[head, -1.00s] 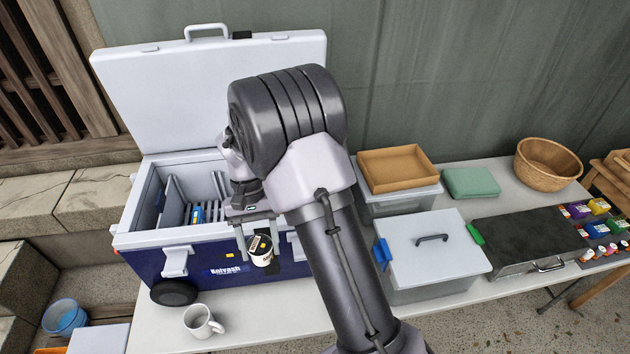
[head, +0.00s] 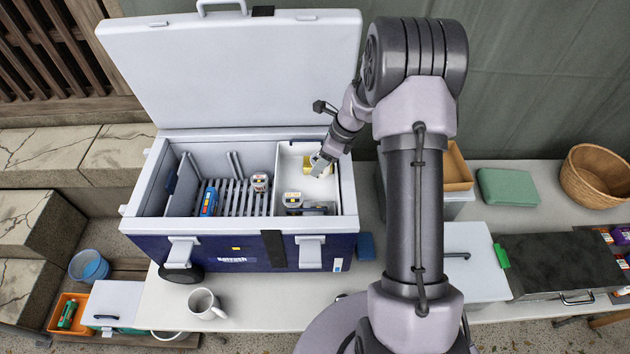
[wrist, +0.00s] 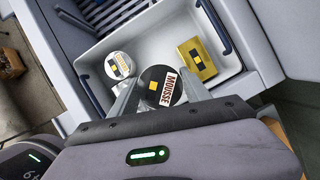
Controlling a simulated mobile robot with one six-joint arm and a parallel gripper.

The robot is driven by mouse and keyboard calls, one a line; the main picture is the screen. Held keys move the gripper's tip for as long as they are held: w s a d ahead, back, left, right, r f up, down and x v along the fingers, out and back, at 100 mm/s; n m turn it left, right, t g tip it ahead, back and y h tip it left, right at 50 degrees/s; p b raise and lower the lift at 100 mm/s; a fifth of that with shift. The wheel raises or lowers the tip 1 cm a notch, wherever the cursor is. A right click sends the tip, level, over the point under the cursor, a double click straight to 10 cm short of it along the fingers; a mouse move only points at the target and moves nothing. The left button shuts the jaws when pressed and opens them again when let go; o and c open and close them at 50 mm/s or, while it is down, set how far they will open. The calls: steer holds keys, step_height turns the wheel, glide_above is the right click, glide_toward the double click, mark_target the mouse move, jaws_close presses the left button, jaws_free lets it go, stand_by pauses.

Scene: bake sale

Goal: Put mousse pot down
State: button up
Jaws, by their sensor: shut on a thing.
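The mousse pot (wrist: 162,87) has a dark lid with a yellow square and a label reading MOUSSE. My gripper (wrist: 157,95) is shut on it, one finger on each side, in the wrist view. In the head view my gripper (head: 319,166) is over the white bin (head: 327,190) in the right part of the cool box (head: 190,241), and I cannot make out the held pot there. Whether its base touches the bin floor cannot be told.
A white-lidded pot (head: 292,199) and a yellow packet (wrist: 197,58) are in the bin, on either side of the held pot. Another pot (head: 260,182) and a blue item (head: 209,200) are on the slatted rack. The open lid (head: 240,70) stands behind. A mug (head: 205,302) is in front.

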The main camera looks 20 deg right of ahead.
steer(key=f, duration=0.3)
steer(key=f+b, duration=0.1)
steer(key=f, duration=0.5)
steer(key=shift+s+a+f+b, duration=0.1)
steer(key=shift+s+a+b, duration=0.2)
steer(key=shift+b, duration=0.1)
steer(key=o, duration=1.5)
steer(key=shift+w, duration=0.1)
